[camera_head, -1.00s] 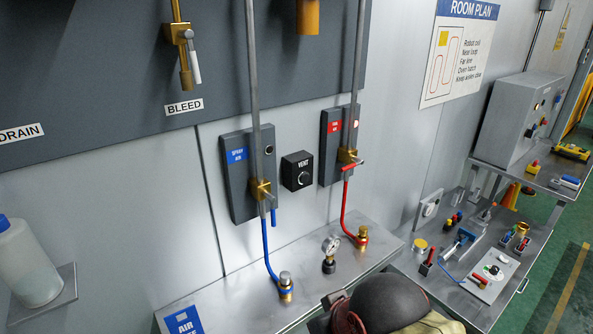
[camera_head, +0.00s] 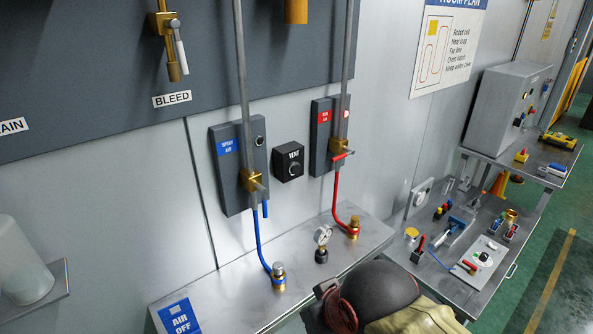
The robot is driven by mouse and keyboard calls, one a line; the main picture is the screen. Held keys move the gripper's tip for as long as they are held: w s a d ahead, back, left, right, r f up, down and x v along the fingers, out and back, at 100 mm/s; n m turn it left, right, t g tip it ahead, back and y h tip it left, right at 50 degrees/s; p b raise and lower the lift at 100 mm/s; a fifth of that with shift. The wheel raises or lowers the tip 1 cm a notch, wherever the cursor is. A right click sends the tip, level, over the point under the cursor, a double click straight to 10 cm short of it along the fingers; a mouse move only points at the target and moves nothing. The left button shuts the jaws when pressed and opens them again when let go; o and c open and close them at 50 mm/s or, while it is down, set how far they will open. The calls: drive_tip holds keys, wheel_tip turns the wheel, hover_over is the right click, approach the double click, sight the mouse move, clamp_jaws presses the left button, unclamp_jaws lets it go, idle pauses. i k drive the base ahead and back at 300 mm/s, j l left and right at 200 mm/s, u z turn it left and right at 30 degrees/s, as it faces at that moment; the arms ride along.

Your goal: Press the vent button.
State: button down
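The vent button is a round black button (camera_head: 294,169) on a small black box labelled VENT (camera_head: 287,151). The box is fixed to the grey wall between two dark panels, one with a blue SPRAY AIR label (camera_head: 228,146) and one with a red label (camera_head: 324,117). The button's front is unobstructed. I cannot tell from this view whether it is pushed in. My gripper does not show in this view.
A cluttered bench (camera_head: 425,262) is at right.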

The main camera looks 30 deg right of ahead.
sight(295, 168)
drive_tip(key=j+z, duration=0.4)
drive_tip(key=j, duration=0.35)
drive_tip(key=j+z, duration=0.4)
drive_tip(key=j, duration=0.35)
